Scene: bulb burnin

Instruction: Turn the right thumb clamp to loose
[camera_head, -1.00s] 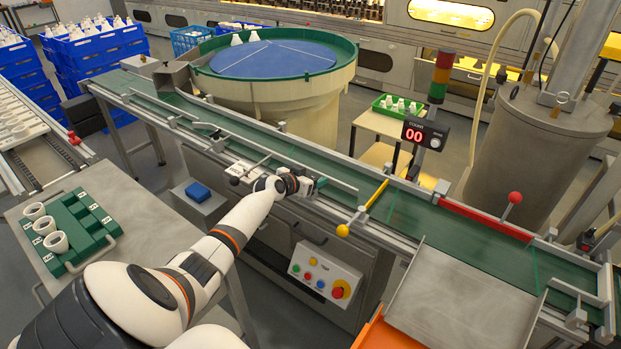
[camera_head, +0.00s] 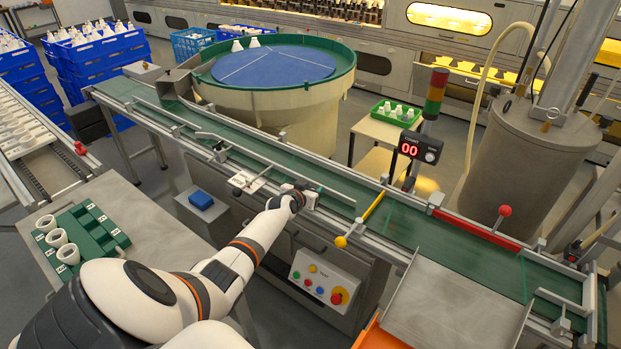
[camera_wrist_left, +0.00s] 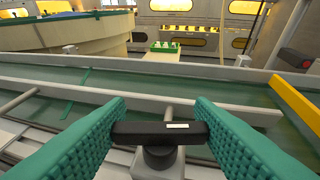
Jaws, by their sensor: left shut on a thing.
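The bar lies crosswise, level in the picture. My left gripper (camera_wrist_left: 160,130) has its green ribbed fingers on both ends of the bar and is shut on it. In the head view my left gripper (camera_head: 306,196) is at the near rail of the conveyor, and the arm hides most of the clamp. My right gripper is not in view.
The green conveyor belt (camera_head: 410,220) runs behind the clamp. A yellow bar with a ball end (camera_head: 341,241) stands to the right. A button panel (camera_head: 325,282) is below.

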